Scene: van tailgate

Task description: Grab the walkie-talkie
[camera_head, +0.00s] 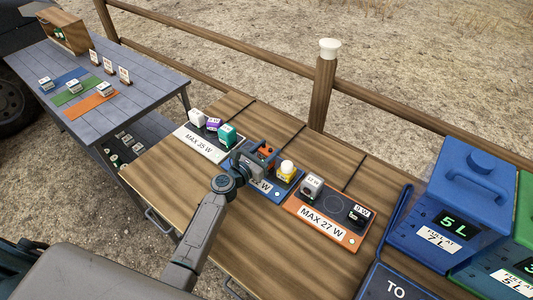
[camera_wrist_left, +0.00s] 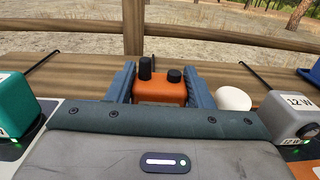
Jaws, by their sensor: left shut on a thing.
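The walkie-talkie, an orange block with a black antenna and a black knob on top, shows upright in the left wrist view (camera_wrist_left: 160,90). In the head view only a small orange part of it (camera_head: 265,150) shows, over the blue charging pad (camera_head: 262,192). My left gripper (camera_head: 256,154) is shut on it, one blue-grey finger on each side, as the left wrist view also shows (camera_wrist_left: 160,92). Its lower part is hidden by my gripper, so I cannot tell whether it touches the pad. My right gripper is not in view.
A yellow device with a white top (camera_head: 287,171) stands close right of my gripper. A teal device (camera_head: 227,135) stands close left, on the white pad (camera_head: 202,146). A grey 12 W device (camera_head: 311,186) sits on the orange pad (camera_head: 322,228). Blue container (camera_head: 455,210) at right.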

